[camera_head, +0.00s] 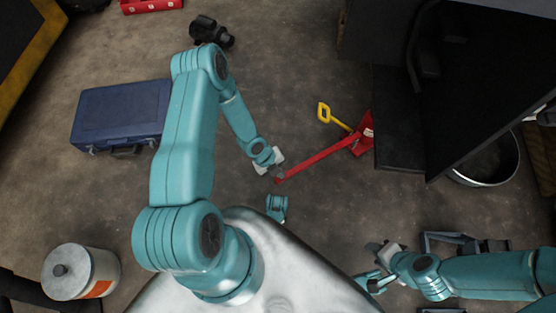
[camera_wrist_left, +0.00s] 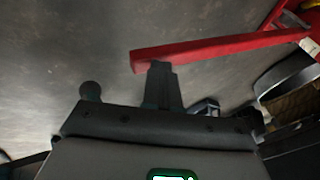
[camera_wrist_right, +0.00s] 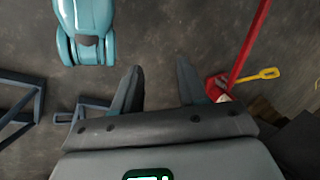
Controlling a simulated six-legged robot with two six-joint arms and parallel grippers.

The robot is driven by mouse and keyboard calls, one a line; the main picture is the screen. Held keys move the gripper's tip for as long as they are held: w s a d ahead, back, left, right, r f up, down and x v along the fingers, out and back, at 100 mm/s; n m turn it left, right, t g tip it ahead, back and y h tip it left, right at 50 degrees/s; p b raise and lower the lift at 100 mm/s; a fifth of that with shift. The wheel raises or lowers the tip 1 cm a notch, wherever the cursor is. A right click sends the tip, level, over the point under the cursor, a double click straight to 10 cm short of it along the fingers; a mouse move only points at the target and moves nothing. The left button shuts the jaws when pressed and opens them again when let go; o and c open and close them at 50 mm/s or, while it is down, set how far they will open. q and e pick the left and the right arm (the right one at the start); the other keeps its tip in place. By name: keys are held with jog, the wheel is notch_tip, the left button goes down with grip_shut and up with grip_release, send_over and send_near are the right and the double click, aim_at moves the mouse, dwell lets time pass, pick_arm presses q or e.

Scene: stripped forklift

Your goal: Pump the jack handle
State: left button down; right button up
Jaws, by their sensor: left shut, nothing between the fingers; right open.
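The red jack handle (camera_head: 318,161) slants from the red jack (camera_head: 364,136) beside the dark forklift down to its free end near my left gripper. My left gripper (camera_head: 275,172) is shut and empty, right at that free end. In the left wrist view the handle (camera_wrist_left: 215,48) passes just beyond the shut fingers (camera_wrist_left: 160,75); I cannot tell whether they touch it. My right gripper (camera_head: 378,252) is open and empty, low on the right, well away from the handle. In the right wrist view its fingers (camera_wrist_right: 158,88) are spread, with the handle (camera_wrist_right: 250,45) off to the right.
A yellow-handled tool (camera_head: 331,116) lies beside the jack. The dark forklift body (camera_head: 400,120) blocks the upper right, with a metal bucket (camera_head: 486,163) next to it. A blue case (camera_head: 121,113) and a metal canister (camera_head: 80,270) stand left.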

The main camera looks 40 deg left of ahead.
pick_arm(q)
jog(key=p+v, duration=0.4)
jog(key=v, duration=0.5)
pick_arm(e)
jog(key=shift+g, duration=0.3)
jog(key=r, duration=0.1)
jog(key=s+r, duration=0.1)
jog(key=r, duration=0.2)
jog(key=shift+s+a+r, duration=0.2)
jog(key=shift+s+a, duration=0.15)
pick_arm(q)
jog(key=shift+s, duration=0.1)
